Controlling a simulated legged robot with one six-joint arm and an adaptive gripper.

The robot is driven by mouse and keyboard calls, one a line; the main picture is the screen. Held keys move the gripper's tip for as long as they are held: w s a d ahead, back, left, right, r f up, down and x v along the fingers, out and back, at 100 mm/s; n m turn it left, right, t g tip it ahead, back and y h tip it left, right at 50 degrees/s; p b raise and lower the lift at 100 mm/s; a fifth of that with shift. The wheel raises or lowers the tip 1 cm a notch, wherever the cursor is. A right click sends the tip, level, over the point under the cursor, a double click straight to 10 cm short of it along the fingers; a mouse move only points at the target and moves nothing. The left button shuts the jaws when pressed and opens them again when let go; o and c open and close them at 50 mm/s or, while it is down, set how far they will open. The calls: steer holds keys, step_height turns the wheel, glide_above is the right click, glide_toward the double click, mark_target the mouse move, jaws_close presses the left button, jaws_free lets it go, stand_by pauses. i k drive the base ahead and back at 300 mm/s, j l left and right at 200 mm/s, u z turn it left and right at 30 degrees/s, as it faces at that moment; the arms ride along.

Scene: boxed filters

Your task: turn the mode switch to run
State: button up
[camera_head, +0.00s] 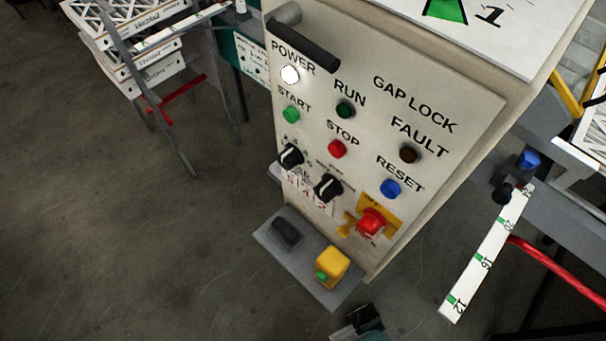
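The control panel (330,215) is the pale front of a cabinet. It carries two black rotary knobs, a left knob (290,155) and a right knob (328,187), each with a white pointer mark. The small lettering around them is too blurred to tell which is the mode switch or its setting. The POWER lamp (290,74) glows white, and the green RUN lamp (345,110) looks dark. A dark part at the bottom edge, apart from the knobs, may be my gripper (359,323); its fingers cannot be made out.
A black lever handle (305,47) juts from the panel's top. A red mushroom button (371,222) stands out lower right. A grey shelf (312,290) below holds a yellow box (332,267). A white numbered strip (487,255) is at right.

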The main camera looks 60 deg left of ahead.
mark_target(328, 187)
steer(key=k+u, duration=0.15)
steer(key=u, duration=0.3)
steer(key=l+u, duration=0.15)
steer(key=u, duration=0.85)
steer(key=i+l+u, duration=0.1)
steer(key=u, duration=0.35)
steer(key=i+l+u, duration=0.15)
steer(key=u, duration=0.35)
steer(key=i+l+u, duration=0.1)
steer(key=l+u, duration=0.15)
steer(key=u, duration=0.2)
steer(key=j+u, duration=0.1)
steer(key=j, duration=0.2)
steer(key=k+j, duration=0.15)
steer(key=j, duration=0.15)
steer(key=u, duration=0.05)
